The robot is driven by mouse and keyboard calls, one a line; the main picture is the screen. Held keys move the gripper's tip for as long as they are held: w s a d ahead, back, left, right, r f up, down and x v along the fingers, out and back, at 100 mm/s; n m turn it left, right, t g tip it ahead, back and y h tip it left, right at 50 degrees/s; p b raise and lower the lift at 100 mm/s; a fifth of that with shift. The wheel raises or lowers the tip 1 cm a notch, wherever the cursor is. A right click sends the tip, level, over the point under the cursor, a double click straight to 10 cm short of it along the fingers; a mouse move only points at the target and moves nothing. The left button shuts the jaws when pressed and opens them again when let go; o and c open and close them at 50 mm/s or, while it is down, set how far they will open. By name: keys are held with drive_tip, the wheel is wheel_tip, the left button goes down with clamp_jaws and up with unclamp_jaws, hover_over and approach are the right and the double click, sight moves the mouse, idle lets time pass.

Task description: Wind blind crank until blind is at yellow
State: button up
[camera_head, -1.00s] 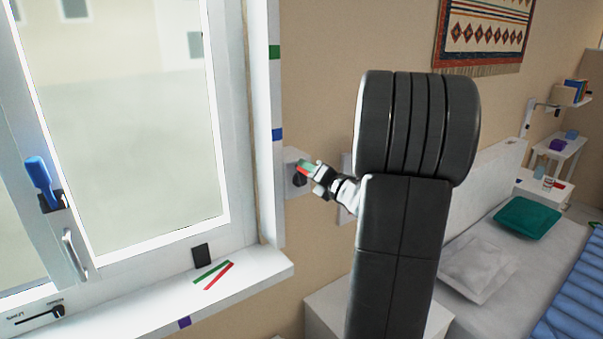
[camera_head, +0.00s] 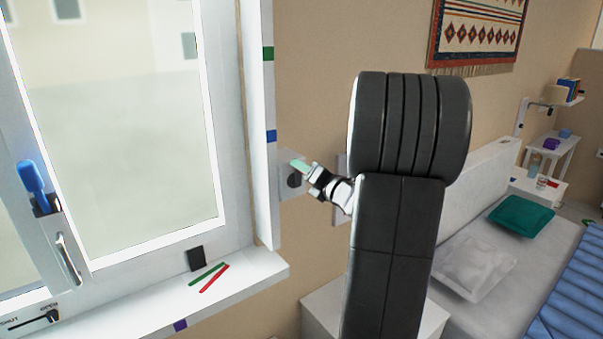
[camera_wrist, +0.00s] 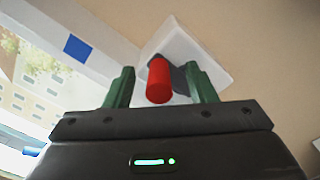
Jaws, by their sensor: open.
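The blind crank has a red handle (camera_wrist: 159,80) on a dark arm, in front of a white wall plate (camera_wrist: 187,52). The plate also shows in the head view (camera_head: 288,162), right of the window frame, with a dark crank part (camera_head: 294,180). My gripper (camera_wrist: 162,82) is open, with its green fingers on either side of the red handle and gaps visible on both sides. In the head view my gripper (camera_head: 301,166) is at the crank, and the red handle is hidden. No blind fabric and no yellow mark can be made out.
The window frame carries a green mark (camera_head: 267,53) and a blue mark (camera_head: 271,136). The sill (camera_head: 240,285) holds a green and a red strip. A white cabinet (camera_head: 315,310) and a bed (camera_head: 490,225) stand to the right.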

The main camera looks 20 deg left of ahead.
drive_tip(key=v, duration=0.8)
idle(0.4)
drive_tip(key=shift+a, duration=0.1)
drive_tip(key=x, duration=0.8)
drive_tip(key=shift+w, duration=0.1)
drive_tip(key=shift+f, duration=0.15)
drive_tip(key=shift+s+b, duration=0.3)
drive_tip(key=shift+s, duration=0.05)
drive_tip(key=shift+w+r, duration=0.1)
drive_tip(key=shift+r, duration=0.1)
